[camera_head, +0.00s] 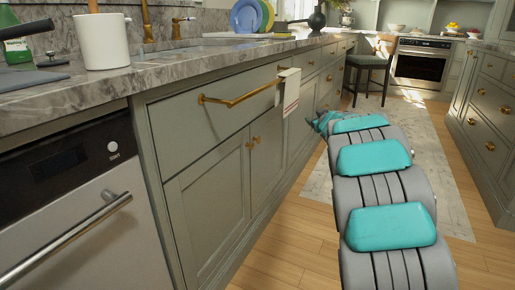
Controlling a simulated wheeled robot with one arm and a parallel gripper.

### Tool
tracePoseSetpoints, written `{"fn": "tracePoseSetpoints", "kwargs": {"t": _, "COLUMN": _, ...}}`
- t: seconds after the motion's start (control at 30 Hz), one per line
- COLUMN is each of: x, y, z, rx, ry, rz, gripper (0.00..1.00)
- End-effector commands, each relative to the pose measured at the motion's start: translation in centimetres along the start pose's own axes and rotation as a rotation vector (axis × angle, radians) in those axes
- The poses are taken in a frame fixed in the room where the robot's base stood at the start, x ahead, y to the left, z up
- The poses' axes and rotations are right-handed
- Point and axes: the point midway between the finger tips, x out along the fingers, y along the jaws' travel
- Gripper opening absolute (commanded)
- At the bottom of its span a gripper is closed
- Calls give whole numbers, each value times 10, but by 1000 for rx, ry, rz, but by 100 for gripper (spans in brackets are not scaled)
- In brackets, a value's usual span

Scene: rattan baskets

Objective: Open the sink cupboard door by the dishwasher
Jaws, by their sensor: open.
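The sink cupboard has two grey-green panel doors below a wide front with a long brass bar handle (240,97). The left door (208,212) is beside the dishwasher (75,200) and is shut. Its small brass knob (249,145) is at its upper right corner. The right door (267,158) is also shut, with its own knob (258,140) close by. My gripper (322,122) is at the far end of my arm, to the right of both knobs and apart from them. It is small and partly hidden by my arm, and appears open and empty.
A white towel (290,92) hangs at the bar handle's right end. The marble counter (190,68) overhangs the cupboards. A rug (440,160) lies on the wooden floor. A stool (370,68) stands farther back, and drawers (490,105) line the right side.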

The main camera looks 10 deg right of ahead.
Motion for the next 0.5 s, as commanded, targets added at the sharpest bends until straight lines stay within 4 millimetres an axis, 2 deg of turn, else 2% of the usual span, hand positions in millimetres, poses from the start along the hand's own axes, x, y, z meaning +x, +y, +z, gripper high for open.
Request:
{"fn": "tracePoseSetpoints", "kwargs": {"t": 0.03, "x": 15, "y": -7, "z": 1, "rx": -10, "ry": 45, "rz": -46, "gripper": 69}}
{"fn": "tracePoseSetpoints", "kwargs": {"t": 0.1, "x": 31, "y": -22, "z": 0, "rx": -19, "ry": 111, "rz": -123, "gripper": 69}}
{"fn": "tracePoseSetpoints", "kwargs": {"t": 0.2, "x": 46, "y": -47, "z": -1, "rx": -27, "ry": 197, "rz": -240, "gripper": 69}}
{"fn": "tracePoseSetpoints", "kwargs": {"t": 0.37, "x": 55, "y": -87, "z": 9, "rx": -24, "ry": 308, "rz": -431, "gripper": 69}}
{"fn": "tracePoseSetpoints", "kwargs": {"t": 0.5, "x": 49, "y": -125, "z": 25, "rx": -7, "ry": 394, "rz": -621, "gripper": 69}}
